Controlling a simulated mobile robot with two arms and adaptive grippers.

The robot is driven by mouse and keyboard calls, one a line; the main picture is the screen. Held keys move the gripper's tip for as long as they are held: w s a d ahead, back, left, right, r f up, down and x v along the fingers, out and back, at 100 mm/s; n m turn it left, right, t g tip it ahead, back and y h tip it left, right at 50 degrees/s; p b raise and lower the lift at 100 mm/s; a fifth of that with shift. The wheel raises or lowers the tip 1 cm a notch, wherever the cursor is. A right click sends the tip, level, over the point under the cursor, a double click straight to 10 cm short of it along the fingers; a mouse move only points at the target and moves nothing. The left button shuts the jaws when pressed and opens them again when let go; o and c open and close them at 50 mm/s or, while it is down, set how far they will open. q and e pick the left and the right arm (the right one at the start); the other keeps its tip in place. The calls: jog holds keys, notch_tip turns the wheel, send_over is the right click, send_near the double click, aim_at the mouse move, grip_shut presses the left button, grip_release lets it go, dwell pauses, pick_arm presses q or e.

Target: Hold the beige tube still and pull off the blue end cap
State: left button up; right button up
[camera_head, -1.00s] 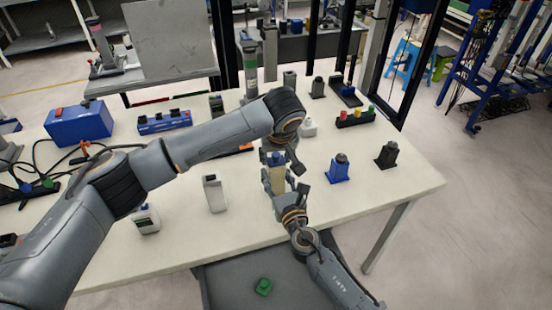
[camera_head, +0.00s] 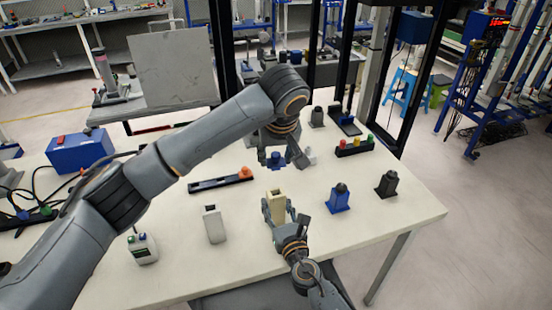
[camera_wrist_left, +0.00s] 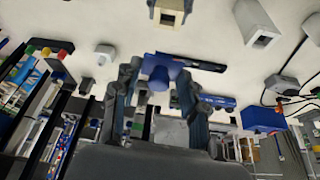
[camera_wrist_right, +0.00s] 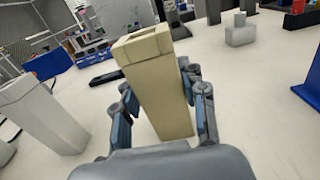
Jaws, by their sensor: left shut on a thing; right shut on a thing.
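The beige tube (camera_head: 277,205) stands upright near the table's front, its top open. My right gripper (camera_head: 278,213) is shut on it from the front; the right wrist view shows the tube (camera_wrist_right: 157,85) between the fingers (camera_wrist_right: 160,112). The blue end cap (camera_head: 274,160) is above and apart from the tube, held in my left gripper (camera_head: 279,158). In the left wrist view the cap (camera_wrist_left: 160,72) sits between the fingertips (camera_wrist_left: 160,80), and the tube's open end (camera_wrist_left: 170,12) is at the top edge.
A blue block with a dark knob (camera_head: 338,198) and a black one (camera_head: 387,183) stand to the right. A white box (camera_head: 213,224) stands left of the tube. A black strip with an orange end (camera_head: 221,182) lies behind it. The front right of the table is clear.

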jog(key=o, duration=1.3)
